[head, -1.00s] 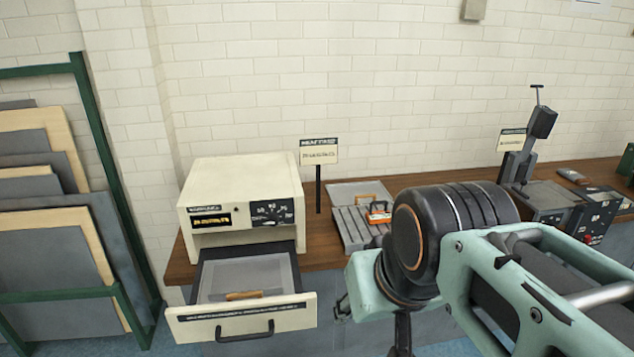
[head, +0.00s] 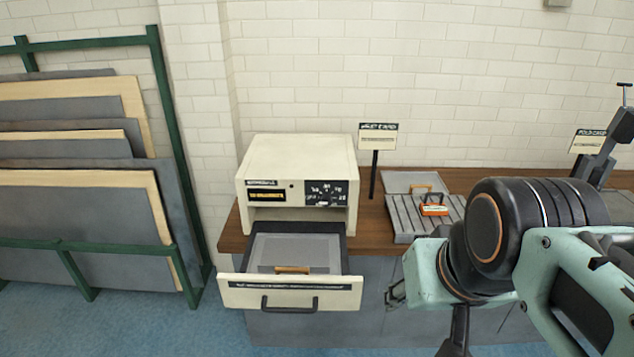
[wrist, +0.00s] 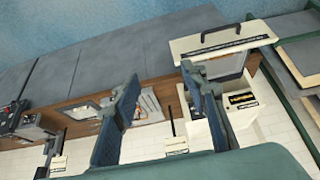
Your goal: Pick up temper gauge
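No label I can read names the temper gauge. A small orange-brown bar (head: 292,269) lies in the open drawer (head: 300,293) of a cream cabinet (head: 297,187). A small orange-handled piece (head: 434,207) sits on a grey slotted tray (head: 413,222) on the bench to the right. I cannot tell which of these, if either, is the gauge. My gripper (wrist: 160,78) is open, its two fingers apart with nothing between them. In the wrist view, the open drawer (wrist: 222,46) is beyond the right finger and the tray (wrist: 149,104) shows between the fingers.
A wooden bench top (head: 480,183) runs along the white brick wall. A sign on a post (head: 377,137) stands right of the cabinet. A green rack (head: 178,130) with boards is at left. Blue floor (head: 225,325) is clear between rack and bench.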

